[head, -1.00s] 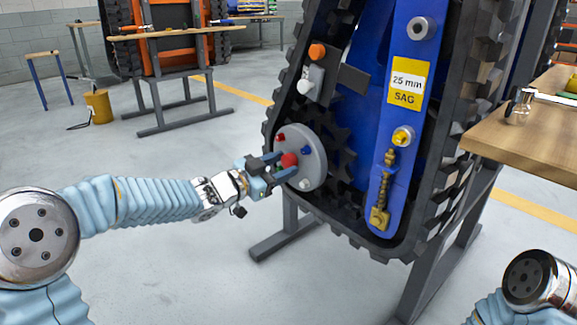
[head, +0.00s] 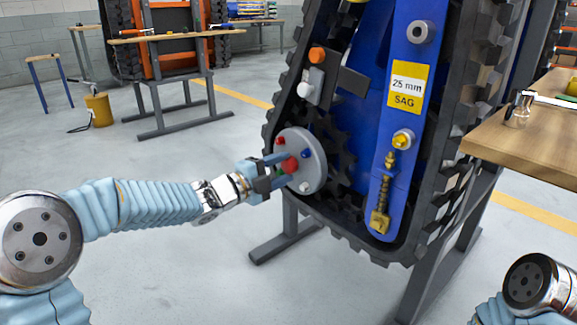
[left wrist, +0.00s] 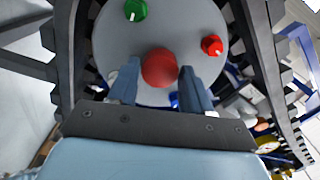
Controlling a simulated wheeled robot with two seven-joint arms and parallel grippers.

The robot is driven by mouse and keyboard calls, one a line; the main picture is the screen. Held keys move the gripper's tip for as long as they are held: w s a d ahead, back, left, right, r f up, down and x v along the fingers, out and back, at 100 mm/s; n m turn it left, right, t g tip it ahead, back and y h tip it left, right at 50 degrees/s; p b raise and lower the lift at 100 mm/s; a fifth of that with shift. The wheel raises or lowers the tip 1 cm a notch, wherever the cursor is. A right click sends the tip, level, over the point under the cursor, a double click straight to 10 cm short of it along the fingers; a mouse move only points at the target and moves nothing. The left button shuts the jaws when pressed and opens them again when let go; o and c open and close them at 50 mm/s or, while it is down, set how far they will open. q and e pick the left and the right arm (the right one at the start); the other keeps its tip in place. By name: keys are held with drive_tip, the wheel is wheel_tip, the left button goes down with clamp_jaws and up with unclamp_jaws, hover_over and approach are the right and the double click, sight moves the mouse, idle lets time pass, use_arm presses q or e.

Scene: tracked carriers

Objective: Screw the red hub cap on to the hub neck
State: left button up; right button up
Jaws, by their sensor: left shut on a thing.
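The red hub cap (head: 290,165) sits at the centre of the round grey hub (head: 316,160) on the tracked carrier. My left gripper (head: 285,165) is shut on the cap, with its two blue fingers on either side of it. In the left wrist view the round red cap (left wrist: 159,68) shows between the fingertips, in front of the hub face (left wrist: 190,20). The hub neck is hidden behind the cap, so I cannot tell how far the cap is on. My right gripper is out of view.
Small coloured knobs stand around the hub face: red (head: 280,141), blue (head: 306,153), pale grey (head: 304,187) and green (left wrist: 136,10). The black track (head: 345,228) surrounds the hub. A wooden table (head: 530,135) is at the right.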

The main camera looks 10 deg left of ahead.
use_arm(q)
drive_tip(key=m, duration=0.7)
drive_tip(key=shift+m, duration=0.4)
drive_tip(key=o, duration=0.8)
